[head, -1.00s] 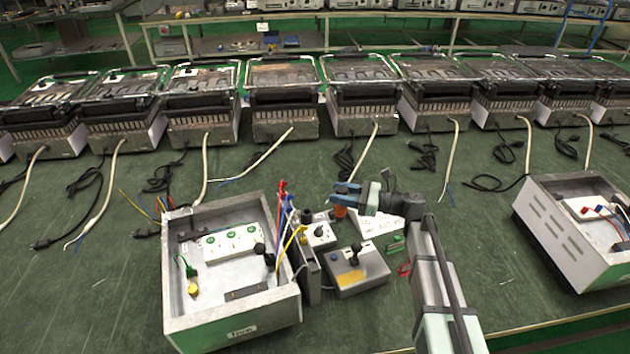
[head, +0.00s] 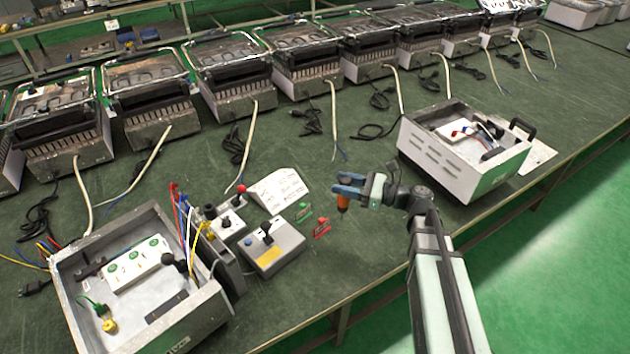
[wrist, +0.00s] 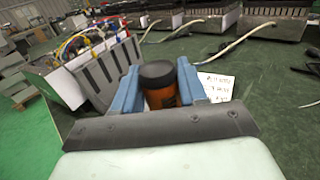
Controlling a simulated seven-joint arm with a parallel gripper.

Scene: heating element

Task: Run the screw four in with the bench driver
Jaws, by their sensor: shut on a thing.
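My gripper (head: 345,190) is shut on an orange-handled driver (head: 343,203) and holds it above the green bench, to the right of the grey control box. In the wrist view the driver's orange body and dark cap (wrist: 158,82) stand between the blue fingers. Its tip is hidden there and too small to make out in the head view. An open grey metal case (head: 205,312) at the lower left holds a white terminal strip (head: 136,262). A second open case (head: 425,155) with red and blue wires stands at the right. I cannot make out screw four.
Grill-like units with loose cables line the back. Bare bench lies between my gripper and the right case.

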